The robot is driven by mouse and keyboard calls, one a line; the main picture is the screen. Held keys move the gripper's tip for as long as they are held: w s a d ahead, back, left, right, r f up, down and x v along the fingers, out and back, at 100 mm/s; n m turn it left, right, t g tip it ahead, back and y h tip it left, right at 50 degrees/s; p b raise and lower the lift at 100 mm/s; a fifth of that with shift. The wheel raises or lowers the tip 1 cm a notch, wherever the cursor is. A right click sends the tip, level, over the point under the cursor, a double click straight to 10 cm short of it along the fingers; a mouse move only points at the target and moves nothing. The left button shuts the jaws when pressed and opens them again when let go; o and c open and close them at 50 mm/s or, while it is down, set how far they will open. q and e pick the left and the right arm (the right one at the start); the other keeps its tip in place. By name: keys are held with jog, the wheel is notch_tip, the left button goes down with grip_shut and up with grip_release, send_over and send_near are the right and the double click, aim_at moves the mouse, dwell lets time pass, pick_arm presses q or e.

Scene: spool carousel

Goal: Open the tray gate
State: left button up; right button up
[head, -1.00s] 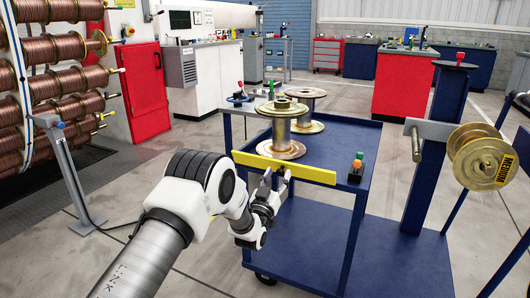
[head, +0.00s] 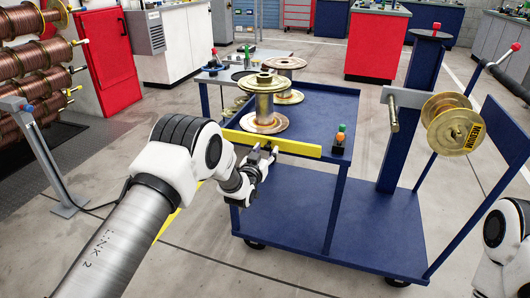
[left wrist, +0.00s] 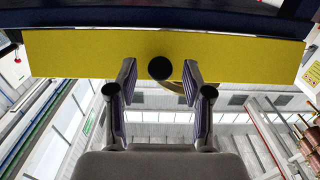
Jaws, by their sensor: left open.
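The tray gate is a yellow bar (head: 292,147) along the near edge of the blue tray (head: 318,101). It is upright and spans that edge. In the left wrist view the gate (left wrist: 80,52) fills the upper part, with a round black knob (left wrist: 160,68) at its middle. My left gripper (head: 264,153) is at the gate's near face. Its fingers are open, one on each side of the knob in the wrist view (left wrist: 158,80); I cannot tell whether they touch it. My right gripper is out of view; only a link of my right arm shows at lower right.
A brass spool (head: 265,104) stands on the tray behind the gate, with another spool (head: 283,79) farther back. Green and orange buttons (head: 340,137) sit at the tray's right corner. A spool marked MEDIUM (head: 455,124) hangs on the right. A stand (head: 45,150) is left.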

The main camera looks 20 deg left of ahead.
pick_arm(q)
grip_shut()
jog(key=shift+f+b, duration=0.1)
jog(key=shift+b, duration=0.2)
dwell(0.4)
